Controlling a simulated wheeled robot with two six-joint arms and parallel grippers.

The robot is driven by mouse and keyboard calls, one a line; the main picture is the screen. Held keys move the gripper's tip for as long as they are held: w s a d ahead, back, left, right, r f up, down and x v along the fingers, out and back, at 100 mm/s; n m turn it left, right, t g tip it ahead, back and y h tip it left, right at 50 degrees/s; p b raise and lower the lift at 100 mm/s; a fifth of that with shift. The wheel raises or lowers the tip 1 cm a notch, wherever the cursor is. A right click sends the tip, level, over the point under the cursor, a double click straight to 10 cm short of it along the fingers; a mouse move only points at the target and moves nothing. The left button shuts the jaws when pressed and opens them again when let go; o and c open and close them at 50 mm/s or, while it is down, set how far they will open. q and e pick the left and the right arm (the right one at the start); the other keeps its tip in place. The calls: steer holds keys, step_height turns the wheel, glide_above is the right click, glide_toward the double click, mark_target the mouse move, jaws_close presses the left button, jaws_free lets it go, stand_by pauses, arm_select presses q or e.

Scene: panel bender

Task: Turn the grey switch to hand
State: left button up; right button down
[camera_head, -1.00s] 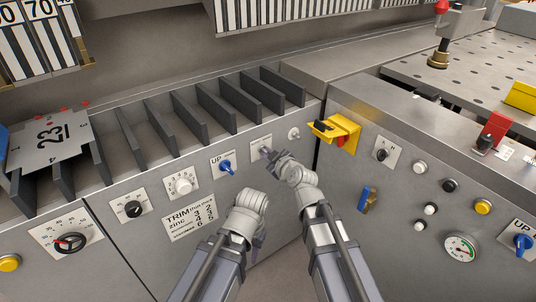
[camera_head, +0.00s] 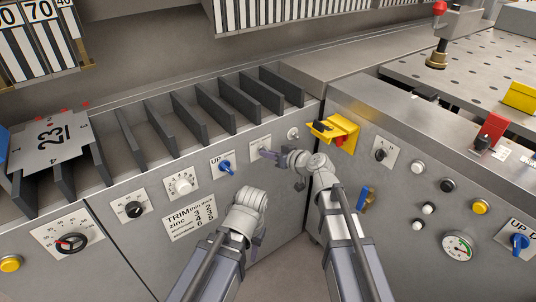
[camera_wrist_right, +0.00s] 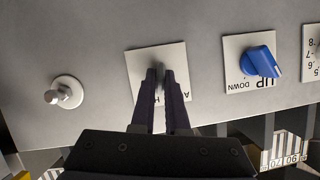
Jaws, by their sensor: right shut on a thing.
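The grey switch (camera_wrist_right: 159,68) sits on a small white plate (camera_wrist_right: 139,62) lettered A and H, which looks upside down in the right wrist view. My right gripper (camera_wrist_right: 160,76) is shut on the switch, one dark finger on each side; the fingers hide most of it, so its exact angle is hard to read. In the head view the white plate (camera_head: 259,142) is partly covered by my right gripper (camera_head: 266,153), which reaches it from the right. My left gripper (camera_head: 257,241) hangs low in front of the panel, mostly hidden behind its own wrist.
A blue UP/DOWN switch (camera_head: 227,167) is close left of the plate. A round metal knob (camera_head: 293,134) and a yellow block with a red part (camera_head: 337,132) are close on the right. A black switch (camera_head: 380,155) is on the right-hand panel.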

steer(key=shift+f+m+g+y+b, duration=0.1)
steer(key=shift+m+g+y+b, duration=0.4)
steer(key=shift+m, duration=0.5)
steer(key=c, duration=0.9)
jaws_free()
steer(key=shift+p+v, duration=1.4)
steer(key=shift+v, duration=2.55)
steer(key=shift+f, duration=0.15)
